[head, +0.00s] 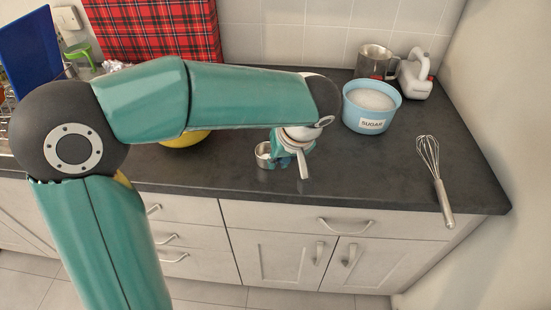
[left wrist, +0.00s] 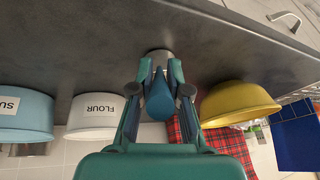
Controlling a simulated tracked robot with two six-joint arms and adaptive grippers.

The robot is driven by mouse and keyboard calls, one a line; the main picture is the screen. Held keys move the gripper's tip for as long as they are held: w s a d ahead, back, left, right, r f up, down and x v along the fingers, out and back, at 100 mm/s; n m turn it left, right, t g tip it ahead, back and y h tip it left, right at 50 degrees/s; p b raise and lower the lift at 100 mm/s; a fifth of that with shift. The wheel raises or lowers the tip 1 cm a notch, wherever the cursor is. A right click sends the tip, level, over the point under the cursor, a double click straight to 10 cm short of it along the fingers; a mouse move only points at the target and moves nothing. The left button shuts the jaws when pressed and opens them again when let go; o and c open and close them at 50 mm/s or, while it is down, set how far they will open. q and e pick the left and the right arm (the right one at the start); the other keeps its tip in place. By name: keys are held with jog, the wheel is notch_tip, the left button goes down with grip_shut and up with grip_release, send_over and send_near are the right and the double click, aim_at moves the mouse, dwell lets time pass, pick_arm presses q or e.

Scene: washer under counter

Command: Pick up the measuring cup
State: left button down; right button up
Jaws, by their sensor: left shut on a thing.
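The measuring cup (head: 263,155) is a small metal cup at the counter's front in the head view, just left of my left gripper (head: 288,150). In the left wrist view, the metal cup (left wrist: 160,58) shows at the far end of the fingers. My left gripper (left wrist: 155,72) is shut on the measuring cup, with a blue part of it between the fingers. The fingers hide some of the cup. I cannot tell whether its bottom touches the counter. My right gripper is not in view.
A white flour bowl (left wrist: 95,116) and yellow bowl (left wrist: 238,104) are near my left gripper.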

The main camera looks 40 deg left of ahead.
pick_arm(q)
notch_tip(320, 180, up, 20)
jog(key=p, duration=0.2)
dwell(0.8)
